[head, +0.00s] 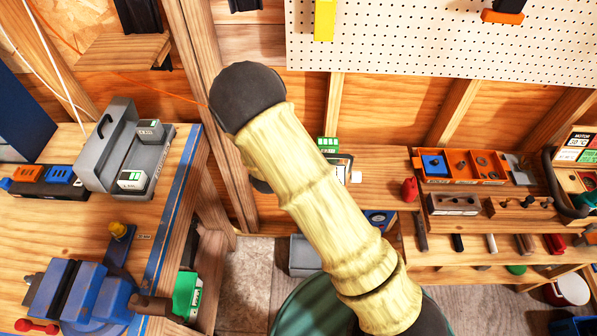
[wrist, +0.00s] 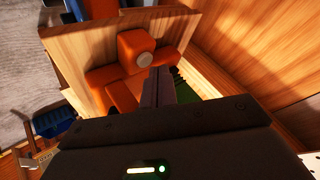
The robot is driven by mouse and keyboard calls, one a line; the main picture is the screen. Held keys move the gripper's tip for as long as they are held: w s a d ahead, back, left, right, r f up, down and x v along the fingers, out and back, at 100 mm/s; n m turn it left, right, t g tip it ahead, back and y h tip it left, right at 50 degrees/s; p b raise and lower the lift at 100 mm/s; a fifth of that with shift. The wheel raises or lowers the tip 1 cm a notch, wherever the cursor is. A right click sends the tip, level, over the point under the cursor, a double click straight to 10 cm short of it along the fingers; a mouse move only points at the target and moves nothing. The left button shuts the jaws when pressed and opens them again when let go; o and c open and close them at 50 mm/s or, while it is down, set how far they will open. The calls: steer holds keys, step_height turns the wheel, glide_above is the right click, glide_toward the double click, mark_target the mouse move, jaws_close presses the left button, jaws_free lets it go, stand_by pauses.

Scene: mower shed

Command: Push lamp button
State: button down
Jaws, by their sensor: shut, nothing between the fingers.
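In the wrist view an orange object (wrist: 106,82) stands against a wooden panel. Its upper block (wrist: 131,45) carries a round grey disc (wrist: 145,59), which looks like the lamp button. My gripper (wrist: 161,70) is shut and empty, its dark fingertips just below and to the right of the disc in the picture. I cannot tell whether they touch the orange object. In the head view my sleeved arm crosses the middle and my gripper is hidden. I cannot make out the lamp there.
In the wrist view a wooden panel (wrist: 230,30) rises close on the right, and something green lies beside the fingers. In the head view a workbench (head: 90,225) with a blue vise (head: 95,300) stands left, and an orange parts tray (head: 465,166) sits on the right shelf.

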stand_by(0.5)
steer(key=shift+f+b, duration=0.4)
steer(key=shift+f, duration=0.05)
stand_by(0.5)
steer(key=shift+r+p, duration=0.35)
steer(key=shift+r, duration=0.15)
steer(key=shift+r+p, duration=2.45)
steer(key=shift+r, duration=0.5)
